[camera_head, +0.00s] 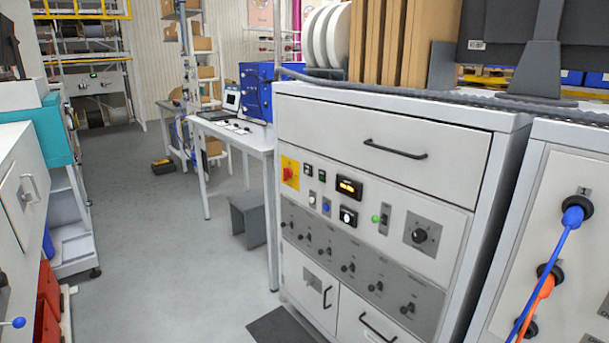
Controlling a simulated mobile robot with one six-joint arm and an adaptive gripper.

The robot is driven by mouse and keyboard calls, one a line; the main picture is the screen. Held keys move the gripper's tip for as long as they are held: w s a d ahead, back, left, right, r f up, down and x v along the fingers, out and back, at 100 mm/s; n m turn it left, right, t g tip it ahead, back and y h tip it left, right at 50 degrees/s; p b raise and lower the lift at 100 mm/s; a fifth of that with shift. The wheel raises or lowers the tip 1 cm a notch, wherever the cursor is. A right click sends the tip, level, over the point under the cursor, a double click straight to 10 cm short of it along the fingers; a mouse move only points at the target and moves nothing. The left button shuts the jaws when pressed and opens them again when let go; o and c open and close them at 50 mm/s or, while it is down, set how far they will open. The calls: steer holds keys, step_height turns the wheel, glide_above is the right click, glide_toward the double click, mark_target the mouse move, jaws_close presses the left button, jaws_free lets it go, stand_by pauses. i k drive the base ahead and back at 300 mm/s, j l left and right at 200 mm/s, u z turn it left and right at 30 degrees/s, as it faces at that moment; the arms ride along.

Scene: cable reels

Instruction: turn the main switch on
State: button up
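A red rotary switch (288,173) on a yellow plate sits at the upper left of the control panel on a white cabinet (370,115). It looks like the main switch; its label is too small to read and its exact position is hard to tell. To its right are small black switches, a lit orange display (349,187), a green lamp or button (376,219) beside a grey switch plate (385,218), and a black rotary knob (420,235). A grey strip with several black toggles (348,267) runs below. My gripper is not in view.
A drawer with a black handle (395,149) is above the panel. Blue and orange cables (552,262) plug into the unit at right. A white table (233,137) and grey stool (248,218) stand left of the cabinet. The grey floor (165,270) between the sides is clear.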

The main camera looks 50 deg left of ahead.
mark_target(287, 173)
steer(key=u, duration=1.9)
steer(key=i+j+z, duration=0.1)
steer(key=i, duration=0.4)
steer(key=i+j+z, duration=0.1)
steer(key=i, duration=0.45)
steer(key=i+j+z, duration=0.15)
steer(key=i, duration=0.35)
steer(key=i+j+z, duration=0.1)
steer(key=i+j, duration=0.2)
steer(key=i, duration=0.2)
steer(key=i+j+z, duration=0.1)
steer(key=i+j, duration=0.2)
steer(key=i, duration=0.2)
steer(key=i+j+z, duration=0.1)
steer(key=i+j, duration=0.2)
steer(key=i, duration=0.15)
